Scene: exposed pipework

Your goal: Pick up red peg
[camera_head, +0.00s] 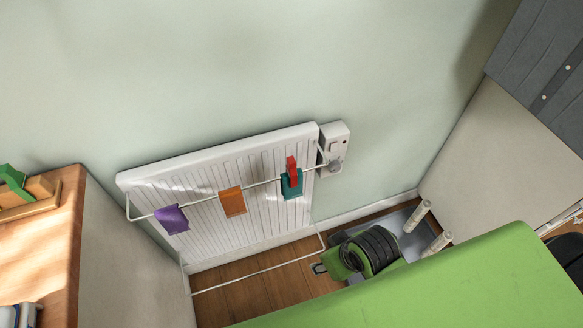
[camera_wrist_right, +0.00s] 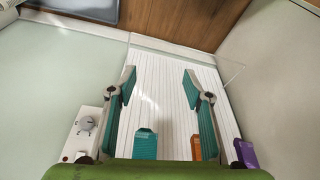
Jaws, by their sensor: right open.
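The red peg (camera_head: 292,171) stands on the rail of the white radiator (camera_head: 245,165), in front of the upper part of a teal piece (camera_head: 291,187). In the right wrist view the teal piece (camera_wrist_right: 146,144) shows low between the fingers, but I cannot make out the red peg there. My right gripper (camera_wrist_right: 157,82) is open, with its two teal-padded fingers spread wide and nothing between the tips. I cannot make out either gripper in the head view.
An orange piece (camera_head: 232,202) and a purple piece (camera_head: 172,219) hang on the same rail (camera_head: 262,182) to the left. A control box with a knob (camera_head: 334,147) sits close right of the peg. A wooden-topped cabinet (camera_head: 68,225) stands at the left.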

